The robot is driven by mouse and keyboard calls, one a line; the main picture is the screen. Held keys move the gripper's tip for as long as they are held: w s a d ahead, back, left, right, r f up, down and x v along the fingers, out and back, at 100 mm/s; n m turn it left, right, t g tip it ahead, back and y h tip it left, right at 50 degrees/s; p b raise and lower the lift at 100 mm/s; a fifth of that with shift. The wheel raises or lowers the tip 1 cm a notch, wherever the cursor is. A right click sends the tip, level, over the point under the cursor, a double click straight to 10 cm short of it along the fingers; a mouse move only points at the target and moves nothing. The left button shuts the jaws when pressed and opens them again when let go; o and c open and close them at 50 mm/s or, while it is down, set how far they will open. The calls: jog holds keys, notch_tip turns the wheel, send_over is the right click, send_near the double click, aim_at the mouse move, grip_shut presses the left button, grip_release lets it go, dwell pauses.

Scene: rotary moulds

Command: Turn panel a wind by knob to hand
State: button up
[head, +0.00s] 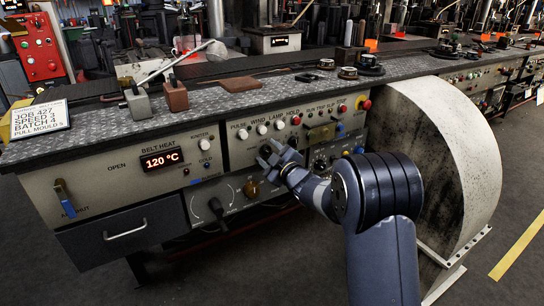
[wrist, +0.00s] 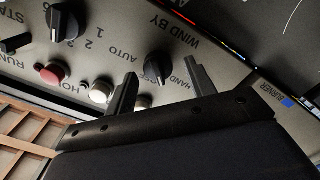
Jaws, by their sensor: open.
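The wind by knob (wrist: 157,68) is black and sits on the beige panel, between the AUTO and HAND labels, with WIND BY printed near it in the wrist view. Which label it points to is not clear. My gripper (wrist: 161,72) is open, one finger to each side of the knob; whether either touches it cannot be told. In the head view my gripper (head: 272,155) is at the console front, below the WIND and LAMP buttons, and hides the knob.
A red button (wrist: 52,73), a white button (wrist: 100,92) and another black knob (wrist: 66,22) are close by in the wrist view. A belt heat display (head: 161,160) and a drawer (head: 122,232) are left of my gripper. A large pale drum guard (head: 455,150) stands at right.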

jog(key=p+v, duration=0.1)
jog(key=v, duration=0.9)
jog(key=shift+s+d, duration=0.25)
jog(key=shift+s, duration=0.05)
jog(key=b+x, duration=0.1)
jog(key=x, duration=0.9)
jog(key=shift+w+a, duration=0.3)
jog(key=shift+w, duration=0.05)
jog(key=shift+s+d, duration=0.1)
jog(key=shift+d, duration=0.05)
